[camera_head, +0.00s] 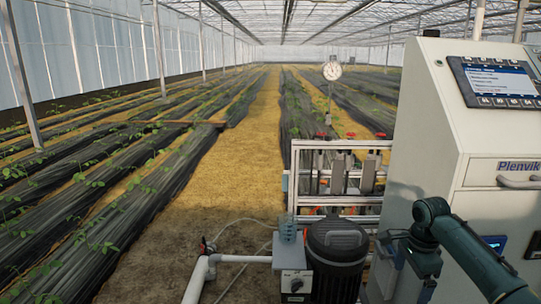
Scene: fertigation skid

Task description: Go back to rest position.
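My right arm, dark teal, comes in from the lower right and bends down in front of the white control cabinet (420,110). The grey-blue end of this arm, with my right gripper (392,272), is low beside the black pump motor (337,258). Its fingers cannot be made out clearly, so I cannot tell whether it is open or shut, and nothing held can be seen. My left arm and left gripper are not in view.
A metal frame with valves (338,175) stands behind the motor, under a round pressure gauge (332,71). A white pipe (197,280) with a red-handled valve runs left of the grey pump box (292,282). The sandy path (230,180) and crop rows lie beyond.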

